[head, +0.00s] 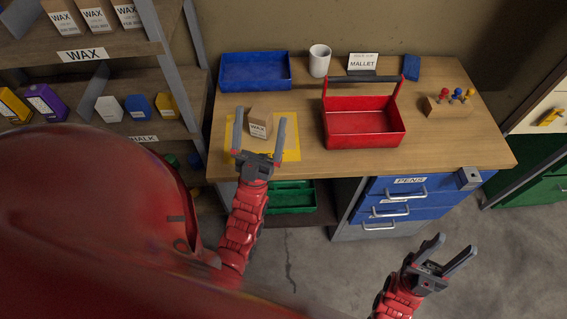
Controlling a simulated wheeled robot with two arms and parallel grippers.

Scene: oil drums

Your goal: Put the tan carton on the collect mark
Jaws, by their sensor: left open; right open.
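A tan carton (259,124) with a white label stands on the worktable, on a yellow square mark (291,146) that I take to be the collect mark. The square is partly hidden by the carton and my gripper. My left gripper (261,114) is open, with one finger on each side of the carton in the picture. I cannot tell whether the fingers touch it. My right gripper (456,243) is open and empty, low over the floor in front of the blue drawers.
On the worktable (420,150) are a blue tray (255,72), a white mug (319,61), a red tote (364,123) with a raised handle, a mallet sign (363,63) and a peg block (449,106). A shelf (85,57) at left holds several cartons. Blue drawers (398,207) are below.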

